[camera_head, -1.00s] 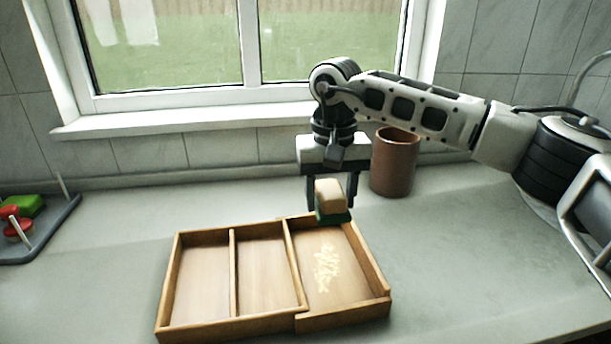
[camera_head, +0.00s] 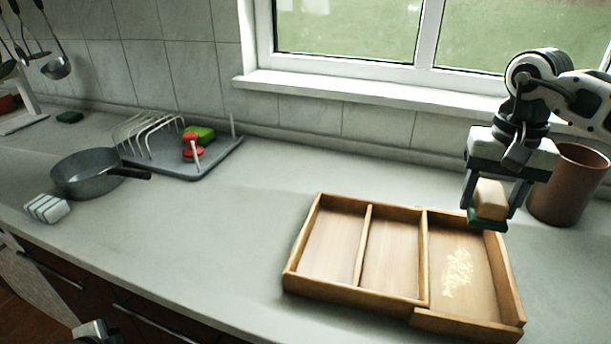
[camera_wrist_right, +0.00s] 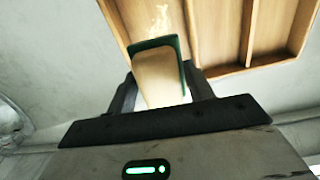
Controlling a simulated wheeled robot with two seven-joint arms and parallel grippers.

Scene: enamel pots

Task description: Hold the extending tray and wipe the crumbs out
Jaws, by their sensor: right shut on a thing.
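The wooden extending tray (camera_head: 357,292) lies on the counter with three compartments, its right section pulled out. Pale crumbs (camera_head: 458,272) are scattered in the right compartment; they also show in the wrist view (camera_wrist_right: 162,18). My right gripper (camera_head: 487,212) is shut on a tan sponge with a green pad (camera_head: 491,200), held above the back edge of the right compartment, pad down. The sponge fills the jaws in the wrist view (camera_wrist_right: 158,78). A small part of my left arm (camera_head: 95,332) shows at the bottom left edge; its fingers are hidden.
A brown crock (camera_head: 568,185) stands just right of my right gripper. The counter left of the tray is clear.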

